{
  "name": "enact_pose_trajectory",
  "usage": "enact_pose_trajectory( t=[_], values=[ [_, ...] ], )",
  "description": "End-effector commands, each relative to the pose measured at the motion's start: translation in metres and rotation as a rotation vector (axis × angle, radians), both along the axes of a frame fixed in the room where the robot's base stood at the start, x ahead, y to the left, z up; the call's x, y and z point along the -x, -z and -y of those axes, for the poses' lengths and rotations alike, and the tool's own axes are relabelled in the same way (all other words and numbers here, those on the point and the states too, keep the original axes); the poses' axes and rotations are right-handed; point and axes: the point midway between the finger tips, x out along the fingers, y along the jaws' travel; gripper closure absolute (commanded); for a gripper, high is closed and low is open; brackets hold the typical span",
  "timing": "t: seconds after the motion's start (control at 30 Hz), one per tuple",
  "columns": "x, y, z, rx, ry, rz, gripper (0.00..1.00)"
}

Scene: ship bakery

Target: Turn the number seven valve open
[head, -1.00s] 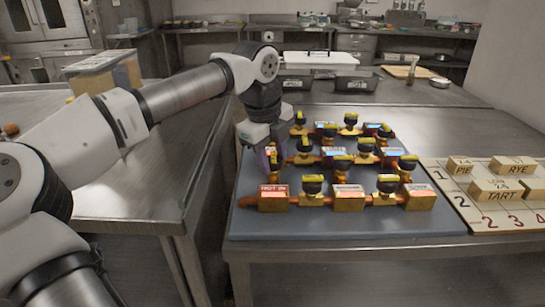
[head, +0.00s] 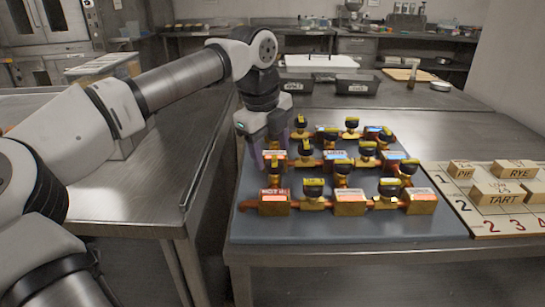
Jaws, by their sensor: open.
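Several brass valves with black handles and yellow tops, one of them a front valve (head: 313,190), sit on copper pipes on a blue-grey board (head: 330,226). The numbers on the valves are too small to read, so I cannot tell which is number seven. My gripper (head: 271,150) points down at the left side of the board, by the back and middle rows. It is open, with nothing seen between its fingers. It hides part of the pipework there, and I cannot tell whether a finger touches a valve.
A board with numbered squares and lettered wooden blocks (head: 500,193) lies to the right of the valve board. Black trays (head: 357,85) stand behind it. A metal counter (head: 160,170) is on the left; the steel table behind the valves is mostly clear.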

Motion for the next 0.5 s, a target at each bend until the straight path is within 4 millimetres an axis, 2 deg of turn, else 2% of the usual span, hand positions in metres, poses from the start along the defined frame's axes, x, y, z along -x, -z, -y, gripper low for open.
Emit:
enact_pose_trajectory(
  t=[0.1,0.3,0.5],
  values=[
    [0.004,-0.03,-0.004,0.0,-0.004,0.004,0.41],
    [0.01,-0.073,-0.01,0.003,-0.003,0.003,0.41],
    [0.014,-0.099,-0.014,0.002,-0.002,0.003,0.41]
  ],
)
